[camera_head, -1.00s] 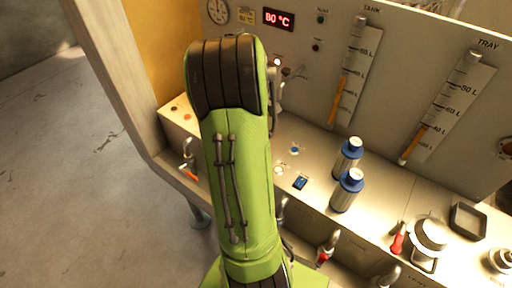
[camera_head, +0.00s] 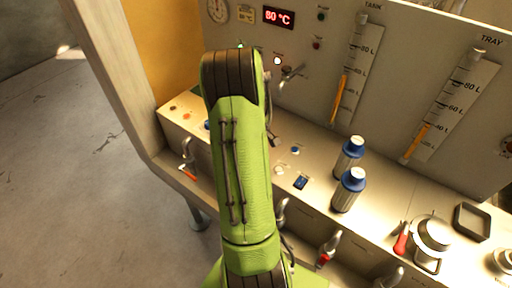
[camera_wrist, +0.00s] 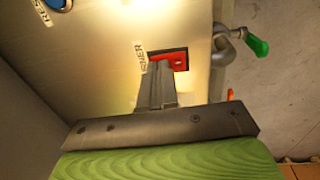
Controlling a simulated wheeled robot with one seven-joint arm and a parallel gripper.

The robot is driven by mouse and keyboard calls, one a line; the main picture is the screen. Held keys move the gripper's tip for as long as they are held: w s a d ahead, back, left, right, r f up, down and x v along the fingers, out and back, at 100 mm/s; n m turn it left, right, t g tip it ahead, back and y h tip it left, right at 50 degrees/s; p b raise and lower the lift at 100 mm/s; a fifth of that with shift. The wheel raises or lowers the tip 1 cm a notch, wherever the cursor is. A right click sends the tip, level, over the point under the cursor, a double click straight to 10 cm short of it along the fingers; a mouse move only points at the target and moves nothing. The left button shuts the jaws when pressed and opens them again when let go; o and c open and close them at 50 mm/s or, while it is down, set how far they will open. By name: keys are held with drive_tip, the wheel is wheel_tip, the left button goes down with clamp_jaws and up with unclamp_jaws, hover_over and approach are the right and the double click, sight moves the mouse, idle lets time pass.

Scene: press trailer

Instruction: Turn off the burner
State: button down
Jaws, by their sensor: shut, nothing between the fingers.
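The burner switch (camera_wrist: 181,61) is a red rocker in a dark frame in the wrist view, beside a partly covered label ending in "RNER". My gripper (camera_wrist: 158,70) is shut and empty. Its fingertips are over the left part of the switch and hide some of it. I cannot tell whether they touch it. In the head view my green arm hides the gripper and the switch. The red display (camera_head: 278,17) on the back panel reads 80 °C.
A pipe tap with a green handle (camera_wrist: 257,46) is close to the right of the switch. A blue button (camera_wrist: 57,4) is at the upper left.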

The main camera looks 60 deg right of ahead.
drive_tip(key=shift+d+f+b, duration=0.15)
drive_tip(key=shift+f+b, duration=0.2)
drive_tip(key=shift+b, duration=0.05)
drive_tip(key=shift+s+a+r, duration=0.1)
drive_tip(key=shift+a, duration=0.55)
drive_tip(key=shift+w+a, duration=0.2)
drive_tip(key=shift+a, duration=0.25)
drive_tip(key=shift+w+r, duration=0.1)
drive_tip(key=shift+r, duration=0.15)
wheel_tip(320, 180, up, 14)
drive_tip(key=a+p, duration=0.1)
drive_tip(key=p, duration=0.3)
drive_tip(key=shift+a+f, duration=0.15)
drive_tip(key=shift+f, duration=0.05)
